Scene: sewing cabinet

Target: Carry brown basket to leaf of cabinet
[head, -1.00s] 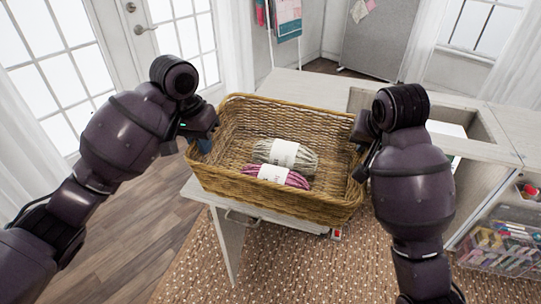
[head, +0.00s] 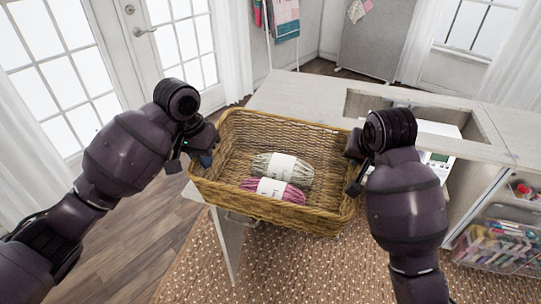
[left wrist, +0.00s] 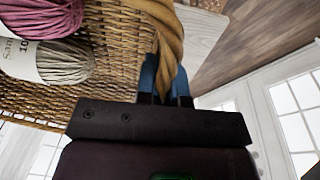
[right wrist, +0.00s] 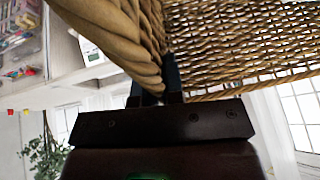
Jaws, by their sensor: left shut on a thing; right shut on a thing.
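The brown wicker basket (head: 270,211) is held between my two grippers, in front of and partly over the near edge of the cabinet's pale leaf (head: 297,96). It holds a grey yarn skein (head: 298,168) and a pink one (head: 278,190). My left gripper (head: 203,150) is shut on the basket's left rim; the left wrist view shows its blue fingers (left wrist: 165,85) around the rim. My right gripper (head: 357,160) is shut on the right rim, as the right wrist view (right wrist: 158,85) also shows. The basket hides the leaf's near part and whether it touches it.
A recessed opening with a white machine (head: 437,160) is in the cabinet top to the right. A clear bin of craft supplies (head: 500,245) stands at lower right. The leaf behind the basket is bare. A patterned rug (head: 300,270) lies below.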

